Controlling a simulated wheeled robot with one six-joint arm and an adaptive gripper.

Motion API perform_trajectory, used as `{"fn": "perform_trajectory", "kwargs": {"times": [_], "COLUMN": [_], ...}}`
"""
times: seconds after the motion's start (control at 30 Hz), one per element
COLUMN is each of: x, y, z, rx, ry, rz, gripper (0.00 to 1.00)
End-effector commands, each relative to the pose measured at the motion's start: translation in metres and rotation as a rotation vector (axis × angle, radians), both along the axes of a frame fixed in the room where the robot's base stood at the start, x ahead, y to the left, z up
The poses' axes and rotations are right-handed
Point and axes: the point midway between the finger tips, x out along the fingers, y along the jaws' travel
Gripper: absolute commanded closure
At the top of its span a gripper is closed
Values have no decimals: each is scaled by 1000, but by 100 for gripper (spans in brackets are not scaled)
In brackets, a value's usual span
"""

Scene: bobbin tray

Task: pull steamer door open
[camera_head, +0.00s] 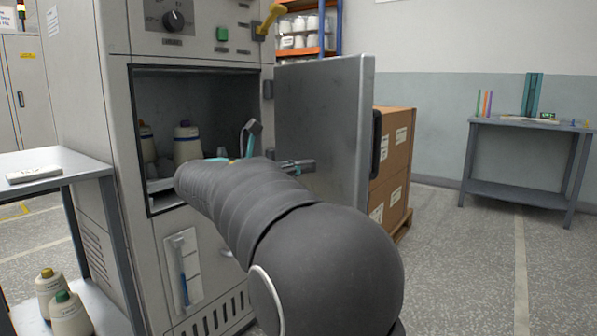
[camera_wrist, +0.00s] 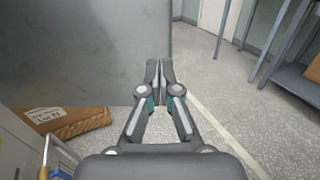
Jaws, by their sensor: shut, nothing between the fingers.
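The steamer door (camera_head: 325,125) is a grey metal panel hinged at the right side of the steamer's opening. It stands swung open, out from the steamer (camera_head: 118,130), and its dark handle (camera_head: 376,145) shows at the free edge. The chamber (camera_head: 190,95) is exposed, with cone bobbins (camera_head: 187,143) inside. My gripper (camera_head: 270,160) is in front of the opening, on the inner side of the door, partly hidden by my arm. In the wrist view my gripper (camera_wrist: 160,68) is shut and empty, and the door (camera_wrist: 85,50) fills the upper left, close to the fingertips. I cannot tell whether they touch.
Cardboard boxes (camera_head: 392,160) on a pallet stand behind the door. A side table (camera_head: 62,165) is at the left, with cone bobbins (camera_head: 68,313) on its lower shelf. A grey table (camera_head: 530,125) is at the far right. The floor (camera_head: 465,265) at the right is clear.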

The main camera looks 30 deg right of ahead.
Motion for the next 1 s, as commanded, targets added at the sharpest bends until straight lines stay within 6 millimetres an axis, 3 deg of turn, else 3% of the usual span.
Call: {"fn": "perform_trajectory", "kwargs": {"times": [0.3, 0.5, 0.7, 1.0], "x": [-5, -7, -7, -7], "y": [-61, -88, -99, -101], "z": [-1, -1, 0, 0], "rx": [0, 1, 1, 1], "ry": [-1, -1, -1, -1], "rz": [-4, -2, 0, 1], "gripper": [100, 100, 100, 100]}}
